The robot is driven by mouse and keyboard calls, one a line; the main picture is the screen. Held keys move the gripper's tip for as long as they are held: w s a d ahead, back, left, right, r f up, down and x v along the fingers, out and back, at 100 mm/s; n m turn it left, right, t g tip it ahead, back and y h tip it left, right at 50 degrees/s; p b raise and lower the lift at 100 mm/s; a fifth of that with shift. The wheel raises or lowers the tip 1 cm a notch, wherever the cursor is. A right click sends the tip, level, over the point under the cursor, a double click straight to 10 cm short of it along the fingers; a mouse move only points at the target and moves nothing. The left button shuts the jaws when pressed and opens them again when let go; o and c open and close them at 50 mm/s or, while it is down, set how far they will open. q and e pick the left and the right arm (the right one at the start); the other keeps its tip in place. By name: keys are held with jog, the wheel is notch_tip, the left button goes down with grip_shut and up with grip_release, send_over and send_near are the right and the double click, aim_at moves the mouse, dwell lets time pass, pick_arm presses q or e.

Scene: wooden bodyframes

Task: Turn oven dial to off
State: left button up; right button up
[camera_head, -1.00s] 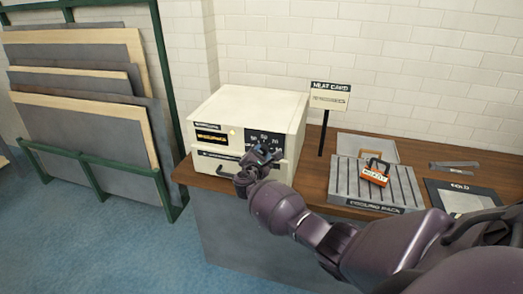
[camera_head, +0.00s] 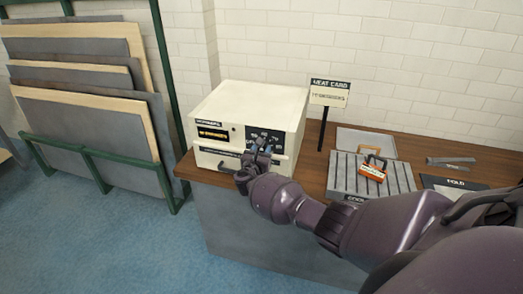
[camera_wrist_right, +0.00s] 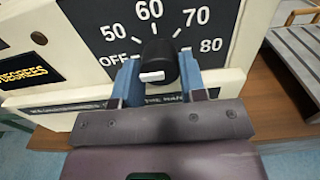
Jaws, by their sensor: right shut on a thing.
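The cream oven (camera_head: 245,105) stands on the wooden bench, its black dial panel (camera_head: 267,138) facing me at the right of its front. In the right wrist view the panel (camera_wrist_right: 120,22) reads OFF, 50, 60, 70 and 80 around a black dial (camera_wrist_right: 164,62) with a white mark at its near end. My right gripper (camera_wrist_right: 157,78) is shut on the dial, a blue finger on each side. In the head view my right gripper (camera_head: 258,151) partly hides the panel and the dial. My left gripper is not in view.
A dark handle (camera_head: 228,161) sticks out low on the oven front. Right of the oven are a sign on a post (camera_head: 328,92), a grey slatted cooling rack (camera_head: 345,174) with an orange tag (camera_head: 372,173), and metal strips (camera_head: 452,161). A green rack of boards (camera_head: 90,110) stands left.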

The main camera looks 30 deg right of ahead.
jog(key=shift+f, duration=0.15)
dwell(0.3)
jog(key=o, duration=0.9)
jog(key=shift+a, duration=0.1)
jog(key=v, duration=1)
jog(key=shift+s+a, duration=0.25)
jog(key=shift+s, duration=0.1)
